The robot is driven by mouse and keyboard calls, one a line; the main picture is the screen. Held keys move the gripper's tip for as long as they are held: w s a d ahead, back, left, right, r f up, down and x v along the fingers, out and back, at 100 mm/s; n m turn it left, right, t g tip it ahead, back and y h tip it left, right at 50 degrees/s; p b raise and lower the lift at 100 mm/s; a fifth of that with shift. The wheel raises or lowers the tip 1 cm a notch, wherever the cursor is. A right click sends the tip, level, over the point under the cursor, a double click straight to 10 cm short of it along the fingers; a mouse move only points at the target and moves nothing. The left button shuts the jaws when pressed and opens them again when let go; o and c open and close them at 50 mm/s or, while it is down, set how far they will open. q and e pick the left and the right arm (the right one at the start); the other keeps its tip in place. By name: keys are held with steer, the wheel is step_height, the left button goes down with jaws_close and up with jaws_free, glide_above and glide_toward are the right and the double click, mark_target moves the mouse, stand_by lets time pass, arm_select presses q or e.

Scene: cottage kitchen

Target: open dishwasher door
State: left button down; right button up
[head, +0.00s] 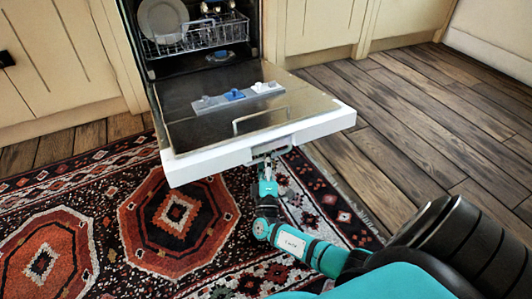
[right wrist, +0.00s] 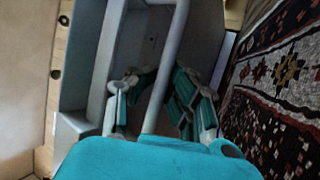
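The dishwasher door (head: 330,121) is folded far down, close to level, with its inner face upward in the head view. My right gripper (head: 266,165) is at the door's outer front edge, partly hidden under it. In the right wrist view, the pale handle bar (right wrist: 178,25) runs between the two teal fingers (right wrist: 160,85), which sit close on both sides of it and look closed on it. The exact contact is hard to see. The dishwasher's inside shows a rack (head: 200,38) with a white plate (head: 163,18). My left gripper is not in view.
A patterned rug (head: 90,215) covers the floor under and in front of the door. Bare wood floor (head: 420,105) lies to the right. Cream cabinets stand left (head: 55,60) and right (head: 318,25) of the dishwasher. A dispenser panel (head: 235,95) is on the door's inner face.

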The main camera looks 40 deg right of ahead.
mark_target(267, 138)
steer(key=o, duration=0.4)
steer(key=shift+s+f, duration=0.1)
steer(key=shift+s, duration=0.05)
steer(key=shift+o, duration=0.6)
steer(key=shift+d, duration=0.1)
step_height(267, 138, up, 10)
steer(key=shift+r, duration=0.1)
